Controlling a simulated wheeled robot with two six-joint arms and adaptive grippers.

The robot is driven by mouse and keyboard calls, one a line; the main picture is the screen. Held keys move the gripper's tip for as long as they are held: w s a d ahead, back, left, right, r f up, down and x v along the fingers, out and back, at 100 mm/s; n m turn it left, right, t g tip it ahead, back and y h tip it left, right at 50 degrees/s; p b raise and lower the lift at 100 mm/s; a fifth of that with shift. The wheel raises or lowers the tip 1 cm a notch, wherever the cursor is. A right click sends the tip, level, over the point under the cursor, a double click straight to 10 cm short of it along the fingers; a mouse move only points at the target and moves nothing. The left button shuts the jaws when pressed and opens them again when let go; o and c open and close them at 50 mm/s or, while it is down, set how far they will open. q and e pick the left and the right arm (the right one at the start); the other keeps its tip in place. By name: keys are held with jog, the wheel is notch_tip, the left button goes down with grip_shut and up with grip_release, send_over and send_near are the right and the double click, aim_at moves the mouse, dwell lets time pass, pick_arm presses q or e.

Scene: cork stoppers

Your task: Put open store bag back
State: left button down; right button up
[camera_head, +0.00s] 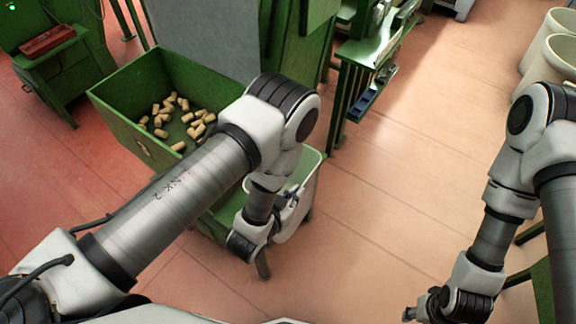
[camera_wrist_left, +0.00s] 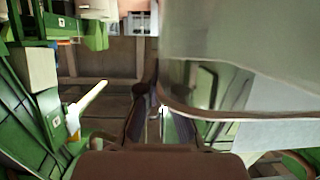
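A whitish open-topped container, possibly the store bag (camera_head: 303,212), stands beside the green cork bin in the head view, partly hidden by my left arm. In the left wrist view its pale wall and curved rim (camera_wrist_left: 240,116) fill the right side. My left gripper (camera_head: 289,203) is at this container's rim, mostly hidden by the arm in the head view. In the left wrist view its two dark fingers (camera_wrist_left: 160,108) are close together at the rim. Whether they grip it is unclear. My right gripper (camera_head: 409,313) is low at the bottom right, apart from the container, its fingers too small to judge.
A green bin (camera_head: 119,117) holds several corks (camera_head: 181,112). Green machinery (camera_head: 300,45) rises behind it. A green stand (camera_head: 352,75) is at the back centre, and cream tubs (camera_head: 552,52) are at the far right. The floor between my arms is clear.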

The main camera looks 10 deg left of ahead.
pick_arm(q)
jog(key=w+a+f+b, duration=0.2)
jog(key=w+a+b, duration=0.2)
jog(key=w+b, duration=0.2)
jog(key=w+a+f+b, duration=0.3)
jog(key=w+b, duration=0.4)
jog(key=b, duration=0.3)
jog(key=shift+a+f+b, duration=0.25)
jog(key=shift+a+b, duration=0.1)
jog(key=shift+b, duration=0.05)
jog(key=c, duration=1.3)
grip_release()
jog(key=shift+w, duration=0.1)
